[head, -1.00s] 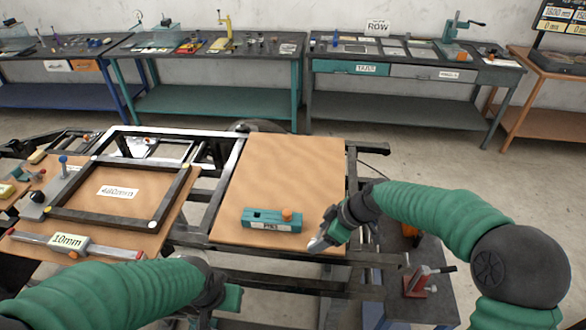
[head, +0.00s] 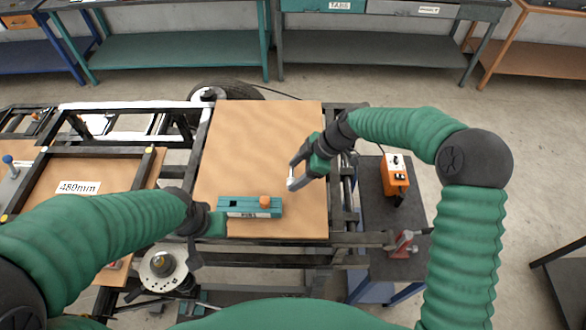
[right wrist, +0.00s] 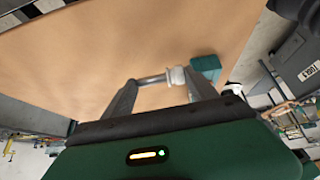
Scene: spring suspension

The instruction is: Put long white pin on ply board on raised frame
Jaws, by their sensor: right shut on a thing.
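The ply board (head: 262,140) lies flat on the dark raised frame (head: 338,192); it also shows in the right wrist view (right wrist: 90,50). My right gripper (head: 298,174) is over the right part of the board, shut on the long white pin (head: 291,183). In the right wrist view the pin (right wrist: 153,80) spans between the two fingers, its thicker white end at the right finger. Whether the pin touches the board is unclear. My left gripper (head: 214,224) is at the board's front left corner, its fingers not clear.
A teal pin box (head: 240,207) with an orange knob stands on the front of the board. A side table (head: 375,205) at the right holds an orange box (head: 394,175) and a red clamp (head: 403,243). The back of the board is clear.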

